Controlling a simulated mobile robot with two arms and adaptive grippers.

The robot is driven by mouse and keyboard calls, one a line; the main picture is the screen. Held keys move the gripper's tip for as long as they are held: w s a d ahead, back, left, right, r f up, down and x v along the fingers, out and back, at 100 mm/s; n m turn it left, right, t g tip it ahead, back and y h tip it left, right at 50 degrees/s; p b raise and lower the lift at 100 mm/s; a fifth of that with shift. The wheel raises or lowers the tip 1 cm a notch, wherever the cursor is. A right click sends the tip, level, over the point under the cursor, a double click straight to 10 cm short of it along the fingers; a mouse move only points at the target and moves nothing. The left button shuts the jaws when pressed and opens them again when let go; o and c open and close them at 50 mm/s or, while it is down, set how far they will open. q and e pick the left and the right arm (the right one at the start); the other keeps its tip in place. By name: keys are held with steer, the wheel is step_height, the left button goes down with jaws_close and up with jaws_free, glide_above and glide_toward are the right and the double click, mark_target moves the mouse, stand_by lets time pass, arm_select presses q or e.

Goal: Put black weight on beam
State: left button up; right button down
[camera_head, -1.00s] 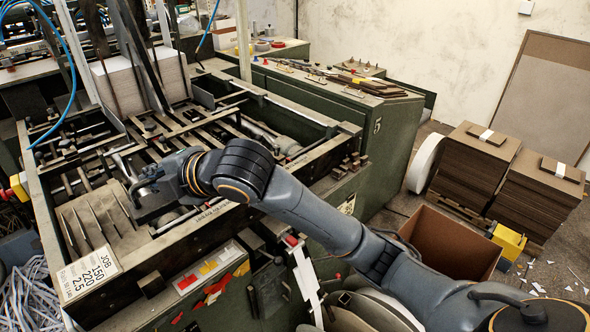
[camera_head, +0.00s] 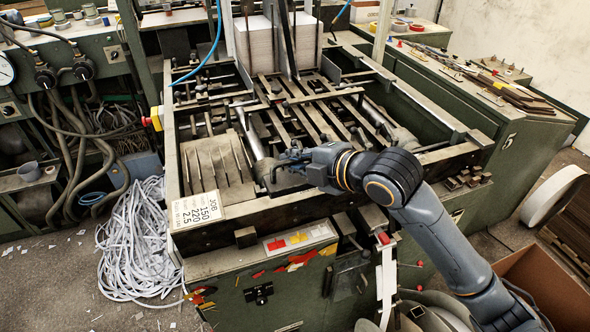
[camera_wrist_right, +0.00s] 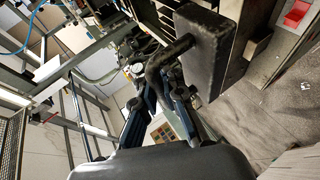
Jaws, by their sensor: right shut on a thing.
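The black weight (camera_wrist_right: 200,55) is a dark, worn block with a bent rod handle in the right wrist view. My right gripper (camera_wrist_right: 160,110) is shut on that handle. In the head view, my right gripper (camera_head: 288,160) is above the front of the machine bed, with the dark weight (camera_head: 287,184) under it, partly hidden. The machine's long front beam (camera_head: 330,192) runs beneath my right arm. I cannot tell whether the weight touches anything below it. My left gripper is not in view.
A slotted plate (camera_head: 213,165) and a job card (camera_head: 197,209) lie left of the weight. Paper stacks (camera_head: 254,48) stand behind. Bars and rollers fill the bed. A heap of white strips (camera_head: 135,245) lies on the floor at left, and a cardboard box (camera_head: 545,280) stands at right.

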mark_target(292, 172)
steer(key=w+f+p, duration=0.1)
steer(key=w+f, duration=0.4)
steer(key=w, duration=0.1)
steer(key=shift+w+f, duration=0.1)
steer(key=shift+f, duration=0.3)
step_height(292, 172, down, 3)
steer(key=shift+w+r+p, duration=0.1)
steer(key=shift+p, duration=0.85)
steer(key=shift+f, duration=0.2)
steer(key=c, duration=1.9)
jaws_free()
steer(key=shift+f, duration=0.4)
steer(key=o, duration=0.5)
steer(key=shift+r, duration=0.1)
steer(key=shift+c, duration=0.2)
steer(key=shift+r, duration=0.1)
